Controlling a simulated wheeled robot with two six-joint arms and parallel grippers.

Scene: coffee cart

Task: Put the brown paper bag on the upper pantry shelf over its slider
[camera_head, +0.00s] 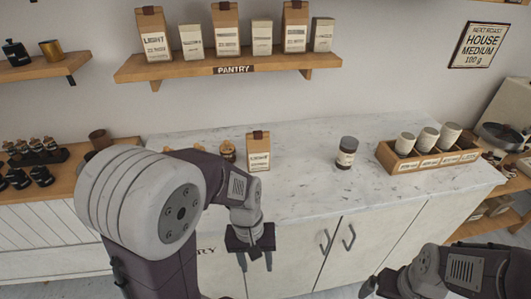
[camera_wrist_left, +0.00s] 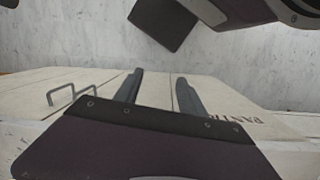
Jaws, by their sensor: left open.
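A brown paper bag (camera_head: 259,157) with a white label and a dark clip on top stands upright on the marble counter (camera_head: 300,190). The wooden pantry shelf (camera_head: 190,69) is on the wall above. It holds brown bags and pale packs in a row; I cannot make out a slider. My left gripper (camera_head: 256,264) is open and empty, low in front of the counter and below the bag. In the left wrist view its two fingers (camera_wrist_left: 160,88) are apart with nothing between them. My right gripper (camera_head: 368,287) is at the bottom, too partly seen to judge.
A wooden crate with cups (camera_head: 388,158) is farther right. A small brown-topped jar (camera_head: 227,150) is just left of the bag. Cabinet handles (camera_head: 348,237) stick out of the counter's front. Counter between bag and jar is clear.

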